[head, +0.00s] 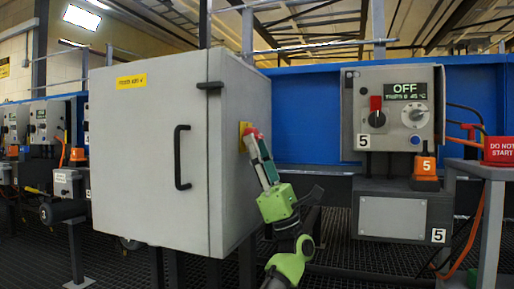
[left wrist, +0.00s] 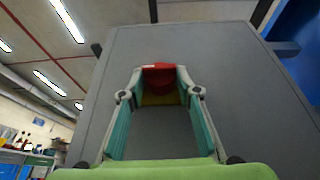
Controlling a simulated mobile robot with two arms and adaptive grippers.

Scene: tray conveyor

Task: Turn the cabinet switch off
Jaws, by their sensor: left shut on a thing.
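The grey cabinet (head: 150,160) stands left of centre with its door closed. Its switch has a yellow plate (head: 243,128) on the right side wall and a red handle (head: 250,132). In the left wrist view the red handle (left wrist: 160,76) lies between my fingertips, with the yellow plate (left wrist: 160,99) behind it. My left gripper (head: 254,139) reaches up to the side wall and is shut on the red handle; it also shows in the left wrist view (left wrist: 160,86). The fingers hide part of the switch, and I cannot tell its marked position. My right gripper is not in view.
A control box (head: 400,105) reading OFF, with a red switch and a dial, stands to the right. An orange padlock-like block (head: 426,167) and a red DO NOT START sign (head: 499,150) are near it. More machine boxes stand at far left. A blue wall is behind.

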